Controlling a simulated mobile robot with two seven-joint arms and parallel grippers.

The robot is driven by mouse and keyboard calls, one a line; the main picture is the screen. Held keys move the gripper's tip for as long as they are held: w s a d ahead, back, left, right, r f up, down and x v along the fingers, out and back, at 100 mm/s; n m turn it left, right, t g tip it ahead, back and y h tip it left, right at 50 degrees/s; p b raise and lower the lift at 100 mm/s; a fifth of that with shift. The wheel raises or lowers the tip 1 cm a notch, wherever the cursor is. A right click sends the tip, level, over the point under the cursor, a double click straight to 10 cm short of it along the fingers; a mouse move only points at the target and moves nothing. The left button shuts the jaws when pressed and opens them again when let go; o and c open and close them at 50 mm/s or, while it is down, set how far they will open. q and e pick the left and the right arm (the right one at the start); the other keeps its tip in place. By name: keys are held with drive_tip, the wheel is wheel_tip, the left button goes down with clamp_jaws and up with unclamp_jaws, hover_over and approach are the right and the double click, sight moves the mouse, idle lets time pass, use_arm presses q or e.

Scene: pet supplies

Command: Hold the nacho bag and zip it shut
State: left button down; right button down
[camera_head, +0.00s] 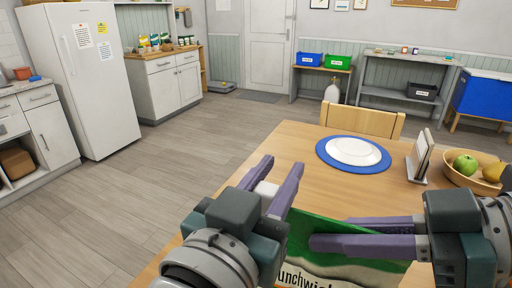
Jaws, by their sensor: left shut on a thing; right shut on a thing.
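The nacho bag (335,262) is green and white with dark lettering, partly readable as "unchwick". It stands at the near edge of the table, and its lower part is cut off by the picture's bottom edge. My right gripper (328,231) comes in from the right and is shut on the bag's upper part, with one finger across its front. My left gripper (283,165) is at the bag's left end, fingers pointing up and away. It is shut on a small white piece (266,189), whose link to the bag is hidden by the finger.
The wooden table (300,142) holds a white plate (353,151) on a blue mat (335,166), a napkin holder (420,158) and a fruit bowl (460,180) at the right. A chair (362,121) stands behind it. Bare tabletop lies between the bag and the plate.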

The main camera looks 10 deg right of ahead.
use_arm(q)
drive_tip(key=shift+w+a, duration=0.55)
drive_tip(key=shift+a, duration=0.25)
drive_tip(key=shift+w+a, duration=0.5)
drive_tip(key=shift+a, duration=0.3)
use_arm(e)
drive_tip(key=shift+f, duration=0.1)
use_arm(q)
drive_tip(key=c, duration=0.6)
unclamp_jaws()
drive_tip(key=shift+o, duration=0.2)
drive_tip(key=shift+s, duration=0.1)
drive_tip(key=v, duration=1.1)
drive_tip(key=shift+s+a, duration=0.25)
drive_tip(key=shift+s, duration=0.1)
use_arm(e)
drive_tip(key=c, duration=0.9)
unclamp_jaws()
drive_tip(key=shift+o, duration=0.2)
drive_tip(key=shift+d, duration=0.1)
